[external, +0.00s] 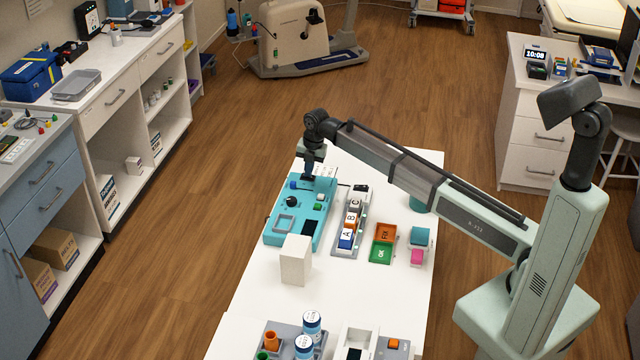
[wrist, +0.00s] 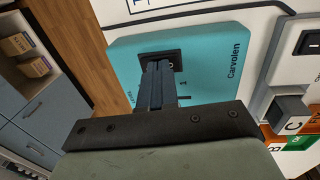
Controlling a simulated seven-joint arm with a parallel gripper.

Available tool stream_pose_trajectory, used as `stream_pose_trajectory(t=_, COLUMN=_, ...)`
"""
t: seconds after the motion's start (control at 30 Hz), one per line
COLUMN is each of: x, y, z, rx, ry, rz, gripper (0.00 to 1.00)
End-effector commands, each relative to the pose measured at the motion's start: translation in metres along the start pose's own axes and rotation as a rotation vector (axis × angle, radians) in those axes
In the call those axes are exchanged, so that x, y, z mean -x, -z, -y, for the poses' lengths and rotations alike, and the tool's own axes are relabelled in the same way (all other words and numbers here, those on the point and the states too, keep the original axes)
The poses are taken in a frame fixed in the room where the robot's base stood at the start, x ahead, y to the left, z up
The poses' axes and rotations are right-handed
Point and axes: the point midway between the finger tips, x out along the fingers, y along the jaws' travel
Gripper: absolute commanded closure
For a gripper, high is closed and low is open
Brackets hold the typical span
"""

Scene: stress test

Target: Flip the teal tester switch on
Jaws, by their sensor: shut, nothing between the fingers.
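The teal tester (external: 275,236) lies on the white table and also shows in the wrist view (wrist: 212,45), with "Carvolen" printed along its edge. My gripper (external: 308,178) is over the tester's far end. In the wrist view my gripper (wrist: 158,64) is shut and empty, its fingertips over a black switch plate (wrist: 173,55) on the teal face. A "1" mark shows beside the fingers. The switch lever is hidden by the fingers, so I cannot tell its position or whether they touch it.
A rack of lettered blocks (external: 350,222) stands right of the tester. A white box (external: 296,260) stands near the tester's front end. Orange and green trays (external: 383,243) lie further right. White-and-blue jars (external: 311,323) stand at the front.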

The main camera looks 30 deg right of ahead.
Motion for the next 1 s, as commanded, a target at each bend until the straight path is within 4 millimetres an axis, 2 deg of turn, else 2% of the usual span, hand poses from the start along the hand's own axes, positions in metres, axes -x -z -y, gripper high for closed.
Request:
stream_pose_trajectory(t=0.37, x=0.002, y=0.000, z=0.001, rx=0.000, ry=-0.002, rz=0.000, gripper=1.00)
stream_pose_trajectory(t=0.53, x=0.011, y=0.000, z=0.000, rx=0.000, ry=-0.003, rz=0.001, gripper=1.00)
stream_pose_trajectory(t=0.67, x=0.030, y=0.000, z=0.001, rx=0.000, ry=-0.003, rz=0.001, gripper=1.00)
stream_pose_trajectory(t=1.0, x=0.094, y=-0.001, z=0.000, rx=0.000, ry=-0.004, rz=0.001, gripper=1.00)
